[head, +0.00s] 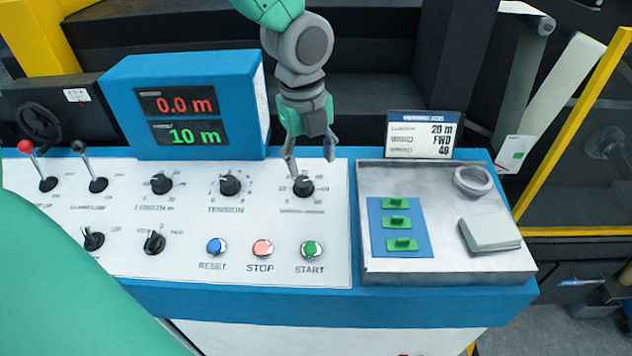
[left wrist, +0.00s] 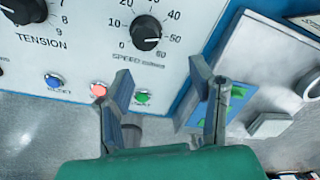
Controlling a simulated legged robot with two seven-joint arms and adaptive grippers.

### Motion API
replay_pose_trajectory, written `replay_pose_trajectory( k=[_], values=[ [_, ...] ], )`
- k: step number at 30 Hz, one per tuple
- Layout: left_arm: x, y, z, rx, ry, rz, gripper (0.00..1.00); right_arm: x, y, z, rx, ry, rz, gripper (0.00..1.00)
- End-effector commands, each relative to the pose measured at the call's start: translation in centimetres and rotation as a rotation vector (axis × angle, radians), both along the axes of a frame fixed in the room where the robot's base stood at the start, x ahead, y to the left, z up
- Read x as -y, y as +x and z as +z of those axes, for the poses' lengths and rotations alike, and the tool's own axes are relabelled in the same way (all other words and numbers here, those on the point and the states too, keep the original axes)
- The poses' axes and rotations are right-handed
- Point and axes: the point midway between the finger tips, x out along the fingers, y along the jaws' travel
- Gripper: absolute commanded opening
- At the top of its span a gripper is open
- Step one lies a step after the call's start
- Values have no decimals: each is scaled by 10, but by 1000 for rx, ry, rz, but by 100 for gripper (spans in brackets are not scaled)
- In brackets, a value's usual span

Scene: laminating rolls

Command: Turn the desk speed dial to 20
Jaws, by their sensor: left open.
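The speed dial (head: 303,187) is a black round knob on the white control panel, at the right end of the dial row. It also shows in the left wrist view (left wrist: 146,33), with a scale from 0 to 60 around it. A pale mark on the knob seems to point to the right, but I cannot read its exact setting. My left gripper (head: 310,163) is open and empty just above and behind the dial in the head view. In the left wrist view its fingers (left wrist: 165,84) are spread, apart from the dial. My right gripper is not in view.
The tension dial (head: 230,185) and length dial (head: 160,184) stand to the left. Reset (head: 216,247), stop (head: 262,249) and start (head: 312,250) buttons lie in front. A blue display box (head: 190,100) rises behind. A metal tray (head: 450,262) and job card (head: 421,134) are at right.

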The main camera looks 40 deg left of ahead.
Motion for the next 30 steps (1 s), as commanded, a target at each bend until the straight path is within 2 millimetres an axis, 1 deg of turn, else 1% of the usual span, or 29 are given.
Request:
replay_pose_trajectory(
  k=[1, 3, 6, 9, 12, 16, 19, 22, 23, 24, 27, 30],
  values=[
    [-5, -1, -15, -6, -4, 4, 49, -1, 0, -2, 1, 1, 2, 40],
    [-9, 0, -29, -5, -8, 3, 49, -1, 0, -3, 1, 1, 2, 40],
    [-8, 0, -45, -3, -8, 3, 49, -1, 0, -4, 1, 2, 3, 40],
    [-1, 2, -55, -2, -1, 2, 49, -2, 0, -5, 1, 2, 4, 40],
    [6, 3, -60, -1, 5, 2, 49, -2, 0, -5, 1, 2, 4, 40],
    [15, 3, -62, 0, 13, 0, 49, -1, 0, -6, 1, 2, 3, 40],
    [15, 3, -62, 0, 14, 0, 49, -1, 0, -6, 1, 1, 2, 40],
    [9, 3, -63, 1, 7, 3, 49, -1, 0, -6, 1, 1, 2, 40],
    [7, 3, -64, 1, 5, 2, 46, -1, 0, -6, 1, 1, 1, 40],
    [4, 3, -64, 0, 2, 3, 32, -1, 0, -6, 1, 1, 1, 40],
    [-2, 5, -65, 5, -6, 4, 0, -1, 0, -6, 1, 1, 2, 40],
    [-8, 8, -66, 9, -8, 6, 0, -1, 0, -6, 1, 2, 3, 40]
  ],
)
